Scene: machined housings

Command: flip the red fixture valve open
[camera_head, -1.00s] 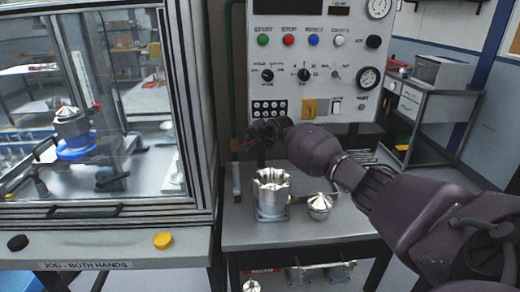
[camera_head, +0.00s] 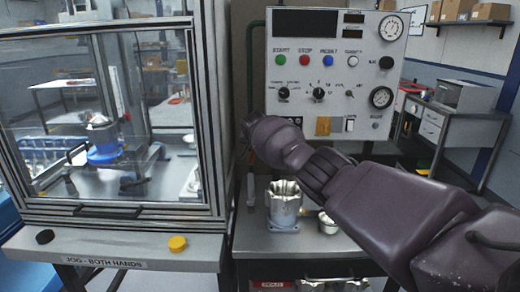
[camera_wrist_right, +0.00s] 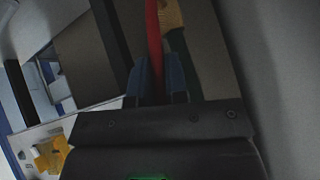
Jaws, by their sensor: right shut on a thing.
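The red valve handle (camera_wrist_right: 153,35) shows in the right wrist view as a long red strip running up from between my fingers. My right gripper (camera_wrist_right: 160,75) has blue fingertips on both sides of it and is shut on it. A brass-coloured fitting (camera_wrist_right: 171,14) and a dark green pipe (camera_wrist_right: 183,65) lie right beside the handle. In the head view my right arm reaches to the left edge of the control panel (camera_head: 350,75). There its wrist hides the handle and most of the gripper. My left gripper is in neither current view.
A glazed machine enclosure (camera_head: 105,120) stands left of my right gripper, its frame close by. Below, a metal table (camera_head: 275,243) carries a machined housing (camera_head: 284,205) and a silver part (camera_head: 327,223), partly behind my arm. A yellow button (camera_head: 177,243) sits on the front ledge.

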